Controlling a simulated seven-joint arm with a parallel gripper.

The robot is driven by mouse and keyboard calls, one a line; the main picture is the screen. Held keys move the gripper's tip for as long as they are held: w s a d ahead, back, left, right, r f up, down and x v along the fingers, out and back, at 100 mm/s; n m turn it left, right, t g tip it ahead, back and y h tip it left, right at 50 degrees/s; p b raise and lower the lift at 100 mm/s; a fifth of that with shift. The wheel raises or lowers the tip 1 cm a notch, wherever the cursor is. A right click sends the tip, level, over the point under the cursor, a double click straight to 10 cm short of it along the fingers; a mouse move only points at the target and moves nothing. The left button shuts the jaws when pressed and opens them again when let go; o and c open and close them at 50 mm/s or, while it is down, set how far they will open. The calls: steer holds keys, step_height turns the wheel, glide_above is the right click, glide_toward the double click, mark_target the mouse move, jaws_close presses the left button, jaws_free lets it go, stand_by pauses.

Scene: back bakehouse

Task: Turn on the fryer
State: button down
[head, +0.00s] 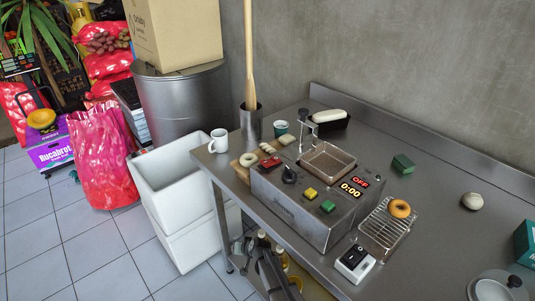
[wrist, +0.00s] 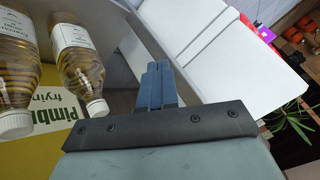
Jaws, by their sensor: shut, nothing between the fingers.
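The fryer (head: 292,212) is a steel box on the steel counter. Its display (head: 353,187) reads OFF and 0:00. On its front are a black knob (head: 289,174), a yellow button (head: 310,193) and a green button (head: 328,206); a red piece (head: 270,162) shows at its left end. An empty wire basket (head: 328,165) sits on top. A white box with black switches (head: 354,263) stands at the counter's front edge, right of the fryer. My gripper (wrist: 156,70) is shut and empty in the wrist view, below the counter and away from the fryer.
Oil bottles (wrist: 78,65) and a yellow box (wrist: 45,100) are close left of my gripper. White bins (head: 172,190) stand left of the counter. A wire rack (head: 380,232) holds a doughnut (head: 400,208). A mug (head: 218,141) stands at the counter's left corner.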

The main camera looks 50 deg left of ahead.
steer(key=s+a+r+n+g, duration=0.1)
steer(key=s+a+r+n, duration=0.4)
steer(key=s+a+r, duration=0.4)
steer(key=s+a+r+n+g, duration=0.1)
steer(key=s+a+r+n, duration=0.15)
steer(key=r, duration=0.65)
steer(key=s+a+r+n+g, duration=0.1)
steer(key=s+a+r+n, duration=0.2)
steer(key=r, duration=0.6)
step_height(320, 180, up, 41)
steer(key=m+t+h, duration=0.3)
steer(key=h, duration=0.2)
glide_above(264, 161)
steer(key=w+d, duration=0.2)
steer(key=d, duration=0.2)
steer(key=shift+s+r, duration=0.15)
steer(key=shift+s, duration=0.05)
steer(key=x, duration=0.9)
steer(key=d+x, duration=0.1)
steer(key=x, duration=0.4)
steer(key=shift+s, duration=0.2)
